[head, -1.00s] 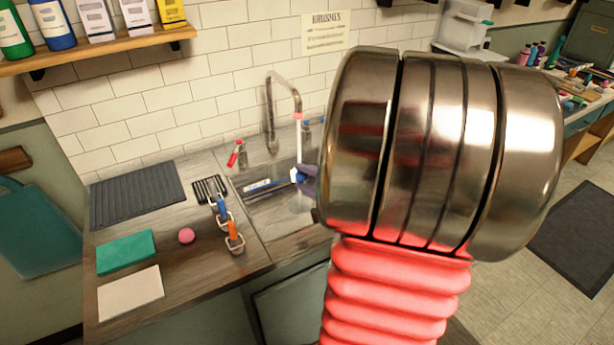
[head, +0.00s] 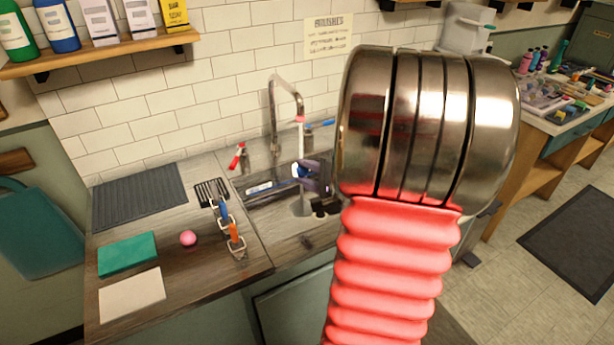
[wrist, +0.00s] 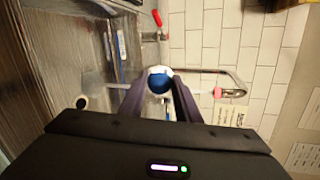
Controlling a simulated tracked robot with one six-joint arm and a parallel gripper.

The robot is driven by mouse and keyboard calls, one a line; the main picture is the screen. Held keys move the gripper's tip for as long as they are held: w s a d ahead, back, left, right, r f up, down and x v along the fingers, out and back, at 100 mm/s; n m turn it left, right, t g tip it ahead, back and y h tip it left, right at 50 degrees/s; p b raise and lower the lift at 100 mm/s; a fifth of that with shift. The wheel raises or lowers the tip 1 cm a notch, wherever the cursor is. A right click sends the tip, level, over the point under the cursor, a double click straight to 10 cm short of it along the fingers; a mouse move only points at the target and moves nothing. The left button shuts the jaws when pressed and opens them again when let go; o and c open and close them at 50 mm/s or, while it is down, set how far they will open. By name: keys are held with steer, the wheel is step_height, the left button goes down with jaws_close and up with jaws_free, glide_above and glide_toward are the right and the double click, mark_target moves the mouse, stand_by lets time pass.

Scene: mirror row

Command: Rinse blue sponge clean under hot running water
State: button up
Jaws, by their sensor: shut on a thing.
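The blue sponge (wrist: 160,80) is round in the wrist view, with white around its edge. My gripper (wrist: 162,88) is shut on it, a dark finger on each side. In the head view the sponge (head: 299,170) is a small blue and white patch at my dark gripper (head: 308,177), over the sink (head: 285,222). The curved metal faucet (head: 273,115) has a red-ringed spout, and a pale stream (head: 301,138) falls from it onto the sponge. The water's heat cannot be told. My arm hides the right part of the sink.
A red-handled lever (head: 238,158) stands left of the faucet. A rack with blue and orange handled tools (head: 233,236), a pink ball (head: 188,238), a green block (head: 128,254) and a ribbed mat (head: 140,196) occupy the left counter. A shelf (head: 100,55) hangs above.

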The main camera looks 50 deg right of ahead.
steer(key=w+d+f, duration=0.2)
steer(key=w+d, duration=0.4)
steer(key=w, duration=0.1)
stand_by(0.8)
steer(key=shift+s+d, duration=0.35)
steer(key=shift+d, duration=0.15)
stand_by(0.6)
steer(key=shift+w+a, duration=0.4)
steer(key=shift+a, duration=0.1)
stand_by(2.5)
steer(key=shift+s, duration=0.1)
stand_by(0.4)
steer(key=shift+s+a, duration=1.3)
steer(key=shift+s, duration=0.2)
steer(key=shift+s+a, duration=1.25)
steer(key=shift+s, duration=0.2)
